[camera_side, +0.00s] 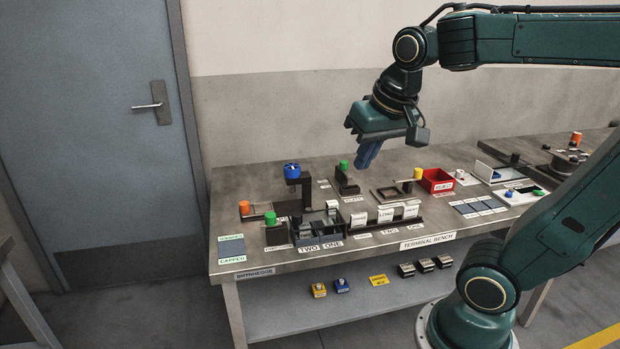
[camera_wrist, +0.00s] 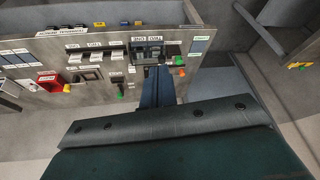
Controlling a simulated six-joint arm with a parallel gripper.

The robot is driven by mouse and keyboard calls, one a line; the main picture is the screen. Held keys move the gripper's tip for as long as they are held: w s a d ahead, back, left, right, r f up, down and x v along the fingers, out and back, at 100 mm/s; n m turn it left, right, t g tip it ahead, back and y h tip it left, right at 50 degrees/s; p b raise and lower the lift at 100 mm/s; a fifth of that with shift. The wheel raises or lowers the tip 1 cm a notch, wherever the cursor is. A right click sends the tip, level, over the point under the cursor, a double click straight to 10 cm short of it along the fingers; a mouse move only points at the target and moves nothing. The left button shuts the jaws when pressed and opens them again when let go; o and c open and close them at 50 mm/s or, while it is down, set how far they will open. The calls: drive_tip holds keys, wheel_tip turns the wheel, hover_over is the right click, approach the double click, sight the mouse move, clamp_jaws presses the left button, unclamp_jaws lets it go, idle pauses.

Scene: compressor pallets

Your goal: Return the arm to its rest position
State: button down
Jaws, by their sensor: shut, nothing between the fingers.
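My gripper (camera_side: 369,153) hangs above the back part of the terminal bench (camera_side: 300,262), in free air, with its blue fingers pointing down and slightly left. The fingers are together with nothing between them. In the wrist view the closed blue fingers (camera_wrist: 157,88) point toward the bench, which appears upside down there. My arm reaches in from the right side of the side view. No rest position is marked in either view.
The bench below holds a blue-topped fixture (camera_side: 292,172), a green-topped block (camera_side: 343,165), a red bin (camera_side: 437,181) and a dark two-slot holder (camera_side: 318,232). A second bench (camera_side: 510,150) stands at right. A door (camera_side: 90,120) is at left. Air around my gripper is clear.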

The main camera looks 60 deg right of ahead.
drive_tip(key=s+a+f+n+t+y, duration=0.1)
drive_tip(key=s+a+f+n, duration=0.2)
drive_tip(key=s+a+n, duration=0.3)
drive_tip(key=shift+a+y, duration=0.2)
drive_tip(key=shift+y, duration=0.2)
drive_tip(key=shift+w, duration=0.1)
idle(0.7)
